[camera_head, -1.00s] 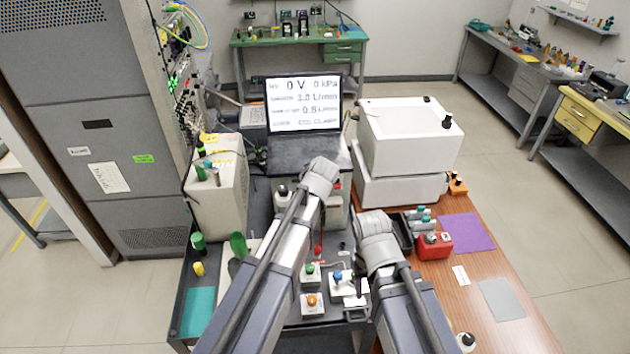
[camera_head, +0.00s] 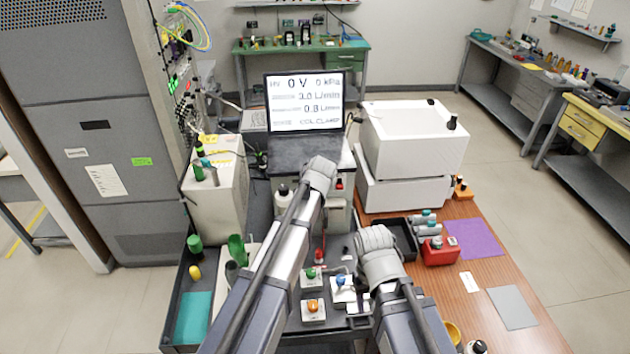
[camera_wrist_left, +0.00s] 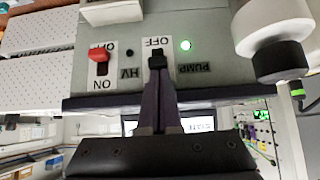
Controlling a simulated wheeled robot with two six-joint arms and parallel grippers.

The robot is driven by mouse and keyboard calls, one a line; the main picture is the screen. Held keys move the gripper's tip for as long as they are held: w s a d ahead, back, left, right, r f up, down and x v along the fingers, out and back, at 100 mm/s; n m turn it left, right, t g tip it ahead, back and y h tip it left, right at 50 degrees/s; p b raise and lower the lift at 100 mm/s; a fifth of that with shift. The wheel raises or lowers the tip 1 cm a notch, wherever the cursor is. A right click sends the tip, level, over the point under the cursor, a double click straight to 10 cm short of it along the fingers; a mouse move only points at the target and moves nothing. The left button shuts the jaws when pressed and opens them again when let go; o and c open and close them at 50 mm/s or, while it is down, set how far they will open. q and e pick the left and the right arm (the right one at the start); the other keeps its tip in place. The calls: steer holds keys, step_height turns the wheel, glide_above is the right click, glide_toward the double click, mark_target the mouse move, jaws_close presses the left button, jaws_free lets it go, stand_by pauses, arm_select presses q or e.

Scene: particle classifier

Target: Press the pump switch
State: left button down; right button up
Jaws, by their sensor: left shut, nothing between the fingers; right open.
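In the left wrist view, which is upside down, the pump switch (camera_wrist_left: 157,58) is a black toggle on a grey panel, between an OFF label and a PUMP label.
The red HV switch (camera_wrist_left: 101,55) is beside the pump switch. A white and black knob (camera_wrist_left: 278,45) juts out nearby. A screen (camera_head: 305,102) reads 0 V and 0 kPa. A white box (camera_head: 412,140) stands right, with a red case (camera_head: 440,252) in front.

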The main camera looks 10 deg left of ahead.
arm_select(q)
step_height(320, 180, down, 3)
steer(key=shift+s+r+b, duration=0.1)
steer(key=shift+r+b, duration=0.05)
steer(key=shift+b, duration=1)
steer(key=p+v, duration=0.5)
steer(key=v, duration=0.3)
steer(key=shift+p, duration=0.3)
